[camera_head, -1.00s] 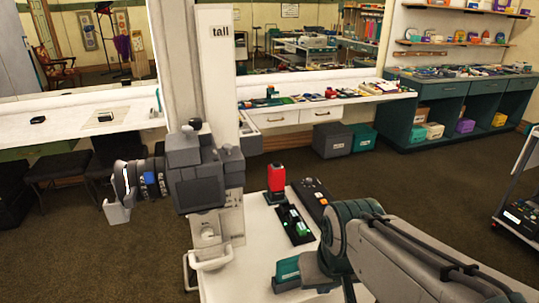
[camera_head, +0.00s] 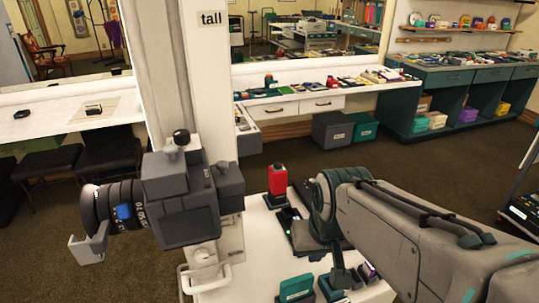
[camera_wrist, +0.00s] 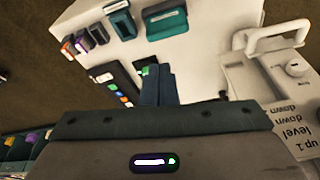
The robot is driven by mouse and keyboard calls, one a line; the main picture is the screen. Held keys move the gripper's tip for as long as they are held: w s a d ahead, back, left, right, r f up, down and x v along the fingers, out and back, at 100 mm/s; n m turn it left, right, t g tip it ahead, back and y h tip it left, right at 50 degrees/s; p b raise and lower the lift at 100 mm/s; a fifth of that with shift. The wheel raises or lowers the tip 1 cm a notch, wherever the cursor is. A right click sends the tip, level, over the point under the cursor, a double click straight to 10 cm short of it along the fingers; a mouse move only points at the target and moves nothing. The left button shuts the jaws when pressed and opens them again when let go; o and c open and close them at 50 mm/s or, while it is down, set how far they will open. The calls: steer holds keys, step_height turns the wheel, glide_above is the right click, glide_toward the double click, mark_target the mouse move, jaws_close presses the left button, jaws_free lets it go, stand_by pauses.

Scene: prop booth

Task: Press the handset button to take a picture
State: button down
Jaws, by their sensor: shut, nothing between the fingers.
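The large dark camera (camera_head: 180,195) stands at left beside the post, its lens toward the left. A dark handset-like device with coloured buttons (camera_wrist: 120,85) lies on the white tabletop in the wrist view. Next to it is a black item (camera_head: 288,218) with a small green patch, mostly covered by my fingers in the wrist view. I cannot tell which of the two is the handset. My gripper (camera_wrist: 159,72) is shut and empty, its fingertips over or close to this black item; contact cannot be judged.
A red object (camera_head: 277,180) stands on the white tabletop (camera_head: 258,240) behind the black item. A teal box (camera_head: 297,288) and small purple-marked items (camera_wrist: 82,40) are at the near side. A white handle (camera_head: 205,278) sticks out below the post (camera_head: 207,80).

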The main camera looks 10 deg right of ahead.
steer(key=w+a+r+m+t+y, duration=0.1)
steer(key=w+r, duration=0.1)
steer(key=w, duration=1)
steer(key=w+a+r+m+t, duration=0.1)
steer(key=w+r+t, duration=0.15)
steer(key=w, duration=1.05)
steer(key=m+t+y, duration=0.2)
steer(key=m, duration=0.1)
glide_above(279, 166)
step_height(279, 166, down, 2)
steer(key=shift+f, duration=0.1)
steer(key=shift+f, duration=0.1)
step_height(279, 166, down, 9)
steer(key=b, duration=0.6)
steer(key=shift+f+b, duration=0.25)
steer(key=shift+b, duration=0.1)
steer(key=shift+f+b, duration=0.45)
steer(key=shift+r, duration=0.1)
stand_by(0.4)
steer(key=shift+r+p, duration=0.55)
steer(key=shift+r, duration=0.2)
